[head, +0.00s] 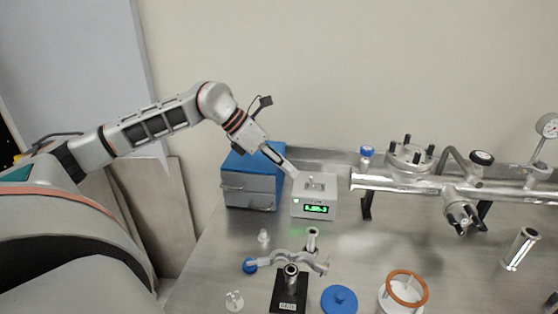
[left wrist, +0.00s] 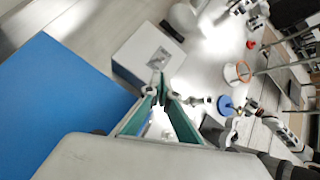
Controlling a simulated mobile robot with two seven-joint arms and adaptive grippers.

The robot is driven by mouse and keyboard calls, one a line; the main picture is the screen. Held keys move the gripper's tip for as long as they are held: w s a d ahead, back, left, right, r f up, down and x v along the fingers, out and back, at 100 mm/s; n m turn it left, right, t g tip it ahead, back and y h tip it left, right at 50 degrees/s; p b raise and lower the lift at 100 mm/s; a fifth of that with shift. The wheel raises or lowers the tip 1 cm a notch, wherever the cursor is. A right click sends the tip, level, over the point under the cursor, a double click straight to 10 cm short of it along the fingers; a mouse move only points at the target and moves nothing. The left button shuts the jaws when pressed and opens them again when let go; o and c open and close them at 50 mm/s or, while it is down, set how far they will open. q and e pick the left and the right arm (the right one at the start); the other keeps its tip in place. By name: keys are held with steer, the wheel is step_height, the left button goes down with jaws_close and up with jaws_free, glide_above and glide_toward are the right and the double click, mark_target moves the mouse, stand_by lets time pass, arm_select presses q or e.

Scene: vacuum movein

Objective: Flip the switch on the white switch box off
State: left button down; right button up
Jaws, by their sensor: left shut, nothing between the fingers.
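The white switch box (head: 314,195) stands on the metal table with a lit green display and a small green light on its front. Its switch (head: 316,182) is on top; I cannot tell which way the lever points. The box also shows in the left wrist view (left wrist: 136,66). My left gripper (head: 294,174) is shut and empty, its fingertips close to the top left edge of the box. In the left wrist view its green-padded fingers (left wrist: 162,82) meet just below the switch panel. What seems my right arm shows small at right there; its fingers are unclear.
A blue box (head: 252,180) stands just left of the switch box. A metal pipe assembly (head: 410,184) lies to the right. The wall is behind.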

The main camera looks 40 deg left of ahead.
mark_target(312, 181)
arm_select(q)
steer(key=shift+x, duration=2)
